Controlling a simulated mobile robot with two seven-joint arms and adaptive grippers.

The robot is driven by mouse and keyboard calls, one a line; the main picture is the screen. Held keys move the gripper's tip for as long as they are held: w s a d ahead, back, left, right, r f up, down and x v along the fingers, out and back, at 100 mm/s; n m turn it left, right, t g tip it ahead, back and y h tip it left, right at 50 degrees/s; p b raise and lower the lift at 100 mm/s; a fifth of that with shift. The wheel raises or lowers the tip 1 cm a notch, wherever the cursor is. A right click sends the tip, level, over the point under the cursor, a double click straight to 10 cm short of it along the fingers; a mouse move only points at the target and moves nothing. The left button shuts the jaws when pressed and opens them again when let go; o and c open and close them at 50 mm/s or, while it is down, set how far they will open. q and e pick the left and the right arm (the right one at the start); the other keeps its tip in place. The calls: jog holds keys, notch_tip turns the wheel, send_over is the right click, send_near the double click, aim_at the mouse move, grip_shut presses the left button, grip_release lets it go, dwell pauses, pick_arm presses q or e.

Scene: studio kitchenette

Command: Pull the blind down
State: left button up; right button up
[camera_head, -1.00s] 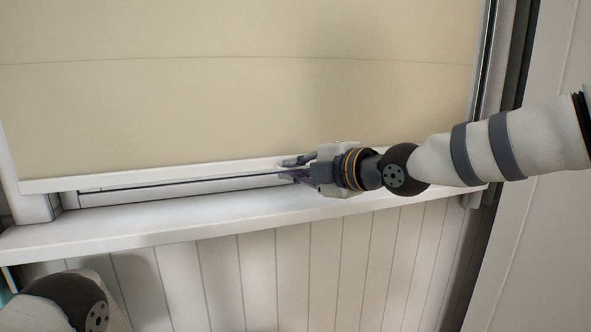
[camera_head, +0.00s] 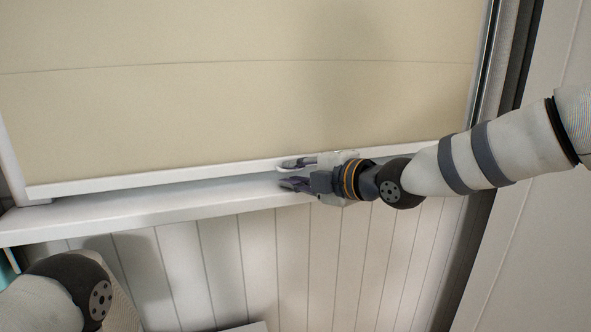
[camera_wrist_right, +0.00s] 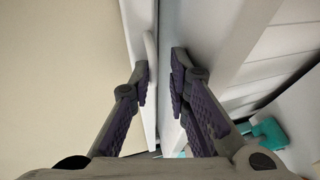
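The beige blind (camera_head: 200,110) fills the upper part of the head view and ends in a white bottom bar (camera_head: 150,180). The bar hangs just above the white sill (camera_head: 120,220), with no window strip showing between them. My right gripper (camera_head: 291,173) is at the bar, right of its middle, with its fingers apart. In the wrist view its fingers (camera_wrist_right: 160,82) straddle a white pull tab (camera_wrist_right: 150,50), with a gap to the right finger. My left gripper is out of view; only my left arm shows at the lower left.
White panelling (camera_head: 255,255) lies below the sill. A dark vertical frame edge (camera_head: 515,70) and a pale wall (camera_head: 560,80) stand at the right. A teal object (camera_wrist_right: 265,133) shows low in the wrist view.

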jog(key=v, duration=1.2)
